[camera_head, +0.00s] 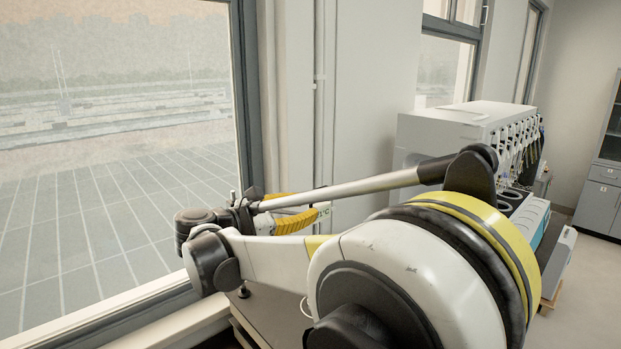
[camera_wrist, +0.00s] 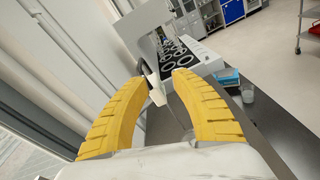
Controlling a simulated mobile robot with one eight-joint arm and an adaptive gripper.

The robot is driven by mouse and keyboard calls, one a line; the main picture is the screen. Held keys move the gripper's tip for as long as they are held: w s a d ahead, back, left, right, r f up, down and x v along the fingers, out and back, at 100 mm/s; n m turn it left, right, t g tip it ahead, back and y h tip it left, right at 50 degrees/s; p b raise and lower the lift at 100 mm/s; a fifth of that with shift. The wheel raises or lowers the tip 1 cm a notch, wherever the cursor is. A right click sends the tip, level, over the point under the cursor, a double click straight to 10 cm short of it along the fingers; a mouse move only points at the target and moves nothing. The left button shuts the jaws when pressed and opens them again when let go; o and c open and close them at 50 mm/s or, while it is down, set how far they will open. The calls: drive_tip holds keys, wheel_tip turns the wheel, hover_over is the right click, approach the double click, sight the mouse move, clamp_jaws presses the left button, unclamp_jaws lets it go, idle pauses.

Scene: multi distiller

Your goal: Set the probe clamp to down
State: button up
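The distiller (camera_head: 440,135) is a white box-shaped machine at the right in the head view. Several clamps and tubes (camera_head: 519,140) line its front, too small there to tell which is the probe clamp or how it is set. In the wrist view the distiller (camera_wrist: 143,22) is beyond my gripper (camera_wrist: 160,80). The yellow fingers are open and apart. A small pale part with a dark tube (camera_wrist: 154,90) shows between the fingertips; I cannot tell whether it is the probe clamp or whether a finger touches it. My gripper also shows in the head view (camera_head: 318,213), partly hidden behind my arm.
Round dark heating plates (camera_wrist: 178,52) line the distiller's base. A window wall runs along the left. A cabinet (camera_head: 604,188) stands at far right, with open floor before it.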

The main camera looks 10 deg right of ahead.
sight(315, 191)
drive_tip(key=shift+n+t+h, duration=0.3)
drive_tip(key=shift+n+h, duration=0.3)
drive_tip(key=w+d, duration=0.2)
drive_tip(key=w+d+r, duration=0.1)
drive_tip(key=w, duration=0.1)
drive_tip(key=w+d, duration=0.2)
drive_tip(key=w, duration=0.1)
drive_tip(key=shift+d+r, duration=0.25)
drive_tip(key=shift+d, duration=0.05)
clamp_jaws()
